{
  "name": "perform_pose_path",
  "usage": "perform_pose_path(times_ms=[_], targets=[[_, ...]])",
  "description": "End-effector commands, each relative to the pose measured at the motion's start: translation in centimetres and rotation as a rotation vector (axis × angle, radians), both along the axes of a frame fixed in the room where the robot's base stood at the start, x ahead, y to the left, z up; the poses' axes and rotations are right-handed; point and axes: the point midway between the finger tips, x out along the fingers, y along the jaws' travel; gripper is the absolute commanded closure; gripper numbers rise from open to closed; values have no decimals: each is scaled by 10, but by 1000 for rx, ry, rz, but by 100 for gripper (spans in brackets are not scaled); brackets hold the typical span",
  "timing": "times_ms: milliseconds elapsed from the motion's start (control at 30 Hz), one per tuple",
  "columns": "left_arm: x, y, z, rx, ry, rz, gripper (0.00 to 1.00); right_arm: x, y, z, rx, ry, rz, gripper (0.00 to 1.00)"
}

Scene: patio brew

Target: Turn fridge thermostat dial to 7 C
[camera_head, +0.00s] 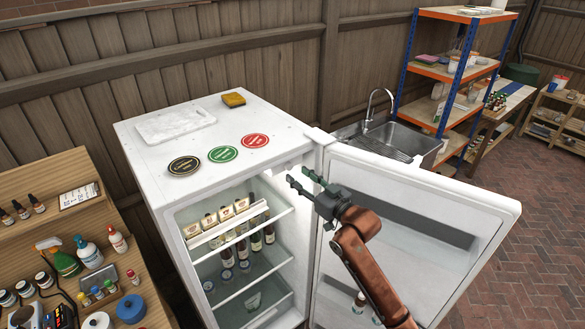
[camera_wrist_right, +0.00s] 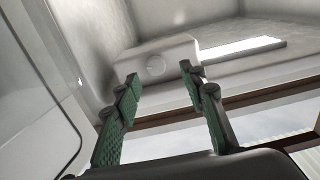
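The white fridge (camera_head: 150,160) stands with its door (camera_head: 430,205) swung open to the right. In the right wrist view a pale housing (camera_wrist_right: 125,60) sits inside the fridge near its ceiling, with a small round thermostat dial (camera_wrist_right: 155,66) on its face. I cannot read any marks on the dial. My right gripper (camera_head: 300,177) is at the upper right of the fridge opening. Its green-padded fingers (camera_wrist_right: 163,80) are open and empty, spread to either side of the dial in that view and apparently short of it. The dial cannot be made out in the head view. My left gripper is out of view.
Small cartons (camera_head: 226,213) and dark bottles stand on the fridge's shelves. Three round coasters (camera_head: 223,154), a white board (camera_head: 175,124) and a yellow sponge (camera_head: 233,100) lie on top. A wooden bench (camera_head: 150,285) with bottles is at left; a sink (camera_head: 405,140) stands behind the door.

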Motion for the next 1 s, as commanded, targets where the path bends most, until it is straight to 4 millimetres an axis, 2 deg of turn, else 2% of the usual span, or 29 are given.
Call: perform_pose_path(times_ms=[100, 200, 300, 500, 667, 1000], targets=[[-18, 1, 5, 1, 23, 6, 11, 16, 8, 2, 0, 0, -5, 62], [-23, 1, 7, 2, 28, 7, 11, 26, 14, 2, 1, 1, -6, 62], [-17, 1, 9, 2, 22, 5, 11, 33, 20, 1, -1, 1, -6, 62], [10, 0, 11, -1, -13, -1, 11, 37, 24, 0, -1, -1, -4, 62], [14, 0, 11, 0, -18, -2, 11, 36, 25, 0, -1, -1, -2, 62], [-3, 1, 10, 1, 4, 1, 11, 36, 25, 0, -1, -1, -2, 86]])
